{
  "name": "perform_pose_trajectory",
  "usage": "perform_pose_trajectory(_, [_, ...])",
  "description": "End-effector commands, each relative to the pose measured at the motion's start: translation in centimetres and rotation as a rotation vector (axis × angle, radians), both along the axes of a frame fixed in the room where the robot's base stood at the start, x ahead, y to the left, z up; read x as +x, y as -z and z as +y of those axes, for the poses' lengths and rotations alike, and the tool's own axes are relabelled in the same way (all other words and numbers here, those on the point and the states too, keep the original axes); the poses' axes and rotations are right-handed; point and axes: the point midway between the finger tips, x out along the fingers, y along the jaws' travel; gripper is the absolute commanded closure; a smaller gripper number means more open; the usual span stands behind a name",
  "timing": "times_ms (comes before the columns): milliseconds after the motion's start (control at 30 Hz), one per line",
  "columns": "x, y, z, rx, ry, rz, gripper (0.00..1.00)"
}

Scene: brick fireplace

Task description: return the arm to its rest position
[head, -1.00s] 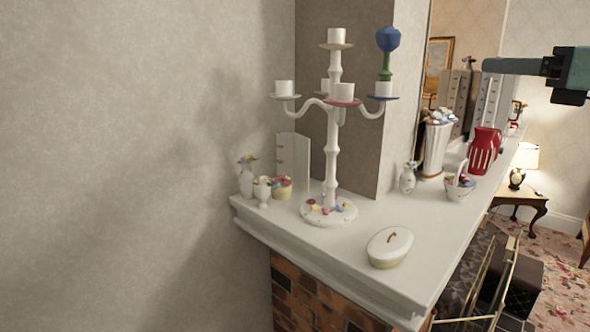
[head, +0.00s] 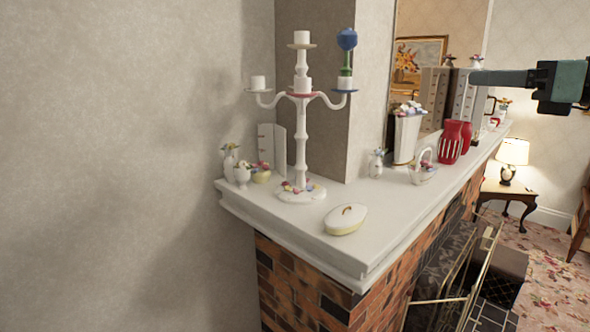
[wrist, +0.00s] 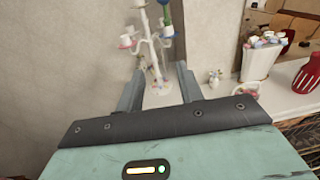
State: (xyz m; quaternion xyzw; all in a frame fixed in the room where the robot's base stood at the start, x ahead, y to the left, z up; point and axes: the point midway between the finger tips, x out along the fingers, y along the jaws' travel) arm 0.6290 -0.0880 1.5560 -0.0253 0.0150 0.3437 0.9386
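My gripper (head: 474,78) is up at the right of the head view, its fingers pointing left. The wrist view shows the two fingers (wrist: 158,80) apart with nothing held between them. A white candelabra (head: 301,150) stands upright on the mantel, and it also shows beyond the fingers in the wrist view (wrist: 154,58). A blue-topped green piece (head: 347,55) stands on the candelabra's right arm, apart from my gripper.
The white mantel shelf (head: 300,222) carries a lidded oval dish (head: 346,219), a small basket (head: 422,173), a tall flower vase (head: 406,138) and a red slotted vase (head: 451,143). A brass fire screen (head: 470,280) stands below. A lamp (head: 512,155) sits on a side table behind.

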Motion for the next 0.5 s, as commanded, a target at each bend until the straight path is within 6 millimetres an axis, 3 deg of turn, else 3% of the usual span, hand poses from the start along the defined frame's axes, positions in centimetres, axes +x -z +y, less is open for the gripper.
perform_pose_trajectory(267, [0.8, 4.6, 3.9, -0.124, -0.102, 0.016, 0.63])
perform_pose_trajectory(500, [0.5, 11.5, 9.5, -0.317, -0.272, 0.018, 0.63])
